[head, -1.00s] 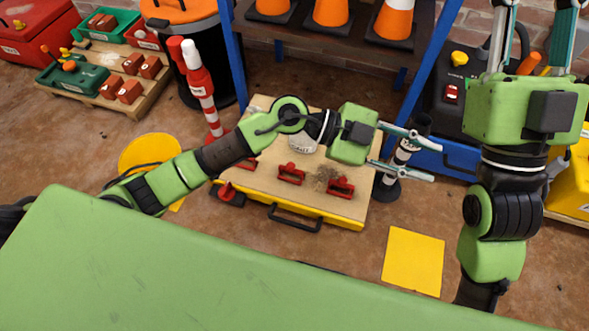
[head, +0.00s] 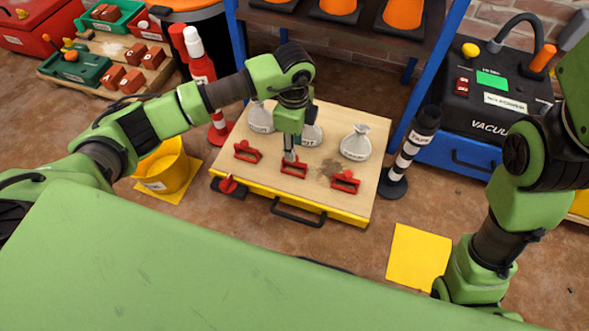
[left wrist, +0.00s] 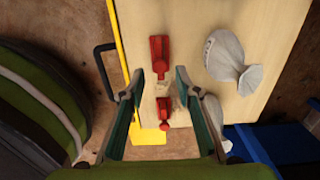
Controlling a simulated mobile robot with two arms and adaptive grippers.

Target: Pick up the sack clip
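Three red sack clips lie in a row on a pale wooden board: a left one (head: 247,152), a middle one (head: 294,170) and a right one (head: 345,182). My left gripper (head: 289,157) points down at the middle clip and partly covers it. In the left wrist view its two fingers (left wrist: 160,80) are spread with a wide gap, with nothing held. One clip (left wrist: 160,55) shows just beyond the fingertips and another clip (left wrist: 163,115) shows lower between the fingers. Contact cannot be told. My right gripper is outside the frame.
White sacks stand behind the clips, including a right one (head: 355,143). A black-and-white post (head: 411,150) is right of the board. A yellow bucket (head: 164,168) stands at left. A yellow floor mat (head: 418,256) is bare. A vacuum (head: 495,95) is at back right.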

